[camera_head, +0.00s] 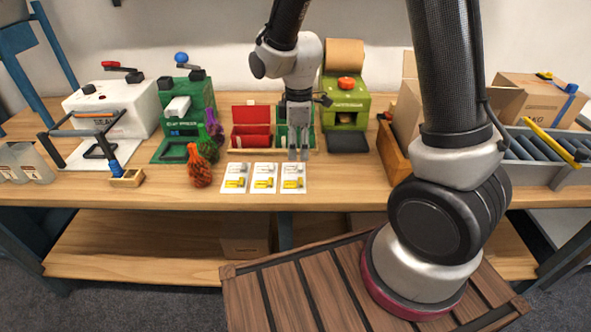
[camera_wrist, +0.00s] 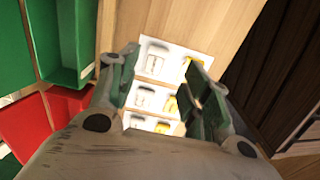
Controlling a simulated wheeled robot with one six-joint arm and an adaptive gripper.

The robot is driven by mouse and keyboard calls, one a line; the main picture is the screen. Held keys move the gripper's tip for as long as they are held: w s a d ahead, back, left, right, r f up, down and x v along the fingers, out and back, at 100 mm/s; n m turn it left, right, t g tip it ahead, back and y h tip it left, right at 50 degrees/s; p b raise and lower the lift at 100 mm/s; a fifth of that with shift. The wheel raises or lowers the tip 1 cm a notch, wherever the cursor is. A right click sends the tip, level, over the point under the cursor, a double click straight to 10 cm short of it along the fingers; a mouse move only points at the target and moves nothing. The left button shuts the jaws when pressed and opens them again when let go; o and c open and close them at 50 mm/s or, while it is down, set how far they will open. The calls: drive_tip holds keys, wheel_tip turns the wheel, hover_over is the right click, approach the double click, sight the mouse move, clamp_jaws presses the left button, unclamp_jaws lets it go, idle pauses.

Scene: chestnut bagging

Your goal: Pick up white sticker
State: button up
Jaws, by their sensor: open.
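Three white cards lie in a row on the workbench: a left card (camera_head: 235,187), a middle card (camera_head: 264,188) and a right card (camera_head: 293,189). Each bears a pale white sticker in its far half, such as the right white sticker (camera_head: 293,169), and a yellow one in its near half, such as the right yellow sticker (camera_head: 293,184). My gripper (camera_head: 298,156) points down just behind the right card, open and empty. In the wrist view my gripper's fingers (camera_wrist: 162,76) are spread, with a white sticker (camera_wrist: 154,64) between them. The right finger partly hides the yellow stickers.
A red bin (camera_head: 251,135) stands behind the cards, beside a green bin (camera_head: 282,130) partly hidden by my gripper.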

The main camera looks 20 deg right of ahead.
sight(299, 169)
drive_tip(key=f, duration=0.6)
drive_tip(key=shift+w+d+f, duration=0.15)
drive_tip(key=shift+w+f, duration=0.05)
drive_tip(key=shift+f, duration=0.05)
drive_tip(key=c, duration=0.7)
